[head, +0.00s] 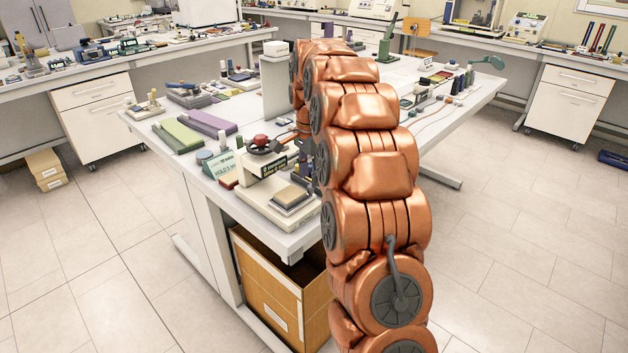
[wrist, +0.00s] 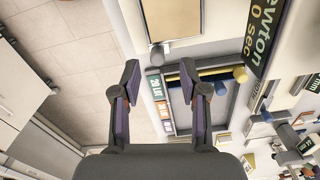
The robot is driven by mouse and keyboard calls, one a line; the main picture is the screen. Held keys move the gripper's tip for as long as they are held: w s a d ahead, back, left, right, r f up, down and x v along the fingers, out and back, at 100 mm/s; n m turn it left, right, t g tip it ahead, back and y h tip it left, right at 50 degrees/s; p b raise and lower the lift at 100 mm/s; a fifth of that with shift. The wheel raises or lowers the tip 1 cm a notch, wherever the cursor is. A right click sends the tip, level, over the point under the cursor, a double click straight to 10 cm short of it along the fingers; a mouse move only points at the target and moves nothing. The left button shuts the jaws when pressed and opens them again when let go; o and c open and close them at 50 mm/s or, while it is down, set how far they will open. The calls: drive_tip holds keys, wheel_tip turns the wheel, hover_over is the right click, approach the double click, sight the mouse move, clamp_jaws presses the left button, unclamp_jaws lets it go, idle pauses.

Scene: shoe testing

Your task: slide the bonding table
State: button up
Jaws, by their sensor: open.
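In the head view, a white device (head: 262,182) with a dark display stands at the near edge of the workbench. A small square table with a tan top (head: 292,195), which looks like the bonding table, sits at its front. In the wrist view, a tan plate (wrist: 172,18) with a pale rim shows at the top, with a small dark knob at its lower edge; it appears to be the same table. My gripper (wrist: 160,76) is open and empty, its fingertips below the knob in the picture. Contact is not visible. The head view hides my gripper behind my arm.
The wrist view shows a display panel (wrist: 262,30) at right and a grey tray (wrist: 172,128) with coloured labelled items beneath my fingers. In the head view, green and purple blocks (head: 178,136) lie on the white bench (head: 146,126).

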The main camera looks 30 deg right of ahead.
sight(310, 186)
drive_tip(key=shift+f+p, duration=0.3)
drive_tip(key=shift+f, duration=1.3)
clamp_jaws()
drive_tip(key=shift+d, duration=0.1)
